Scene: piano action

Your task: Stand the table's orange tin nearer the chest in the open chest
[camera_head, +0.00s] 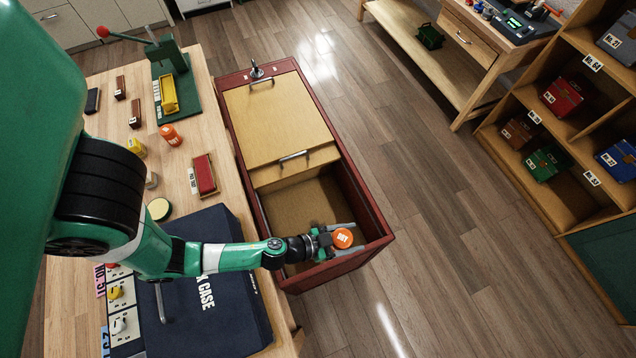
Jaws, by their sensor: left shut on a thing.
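An orange tin (343,238) with white lettering on its top is between the fingers of my left gripper (340,240), which is shut on it. The gripper and tin are over the open front part of the red chest (238,138), near its front right corner. I cannot tell whether the tin touches the chest floor (300,205). Another orange tin (170,134) is on the wooden table at the left. My right gripper is not in view.
A sliding wooden tray (275,120) covers the chest's back part. The table (215,170) holds a dark case (225,300), a red box (204,174), a yellow tin (137,147) and a green press (172,85). Shelves with small boxes (562,97) stand at right.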

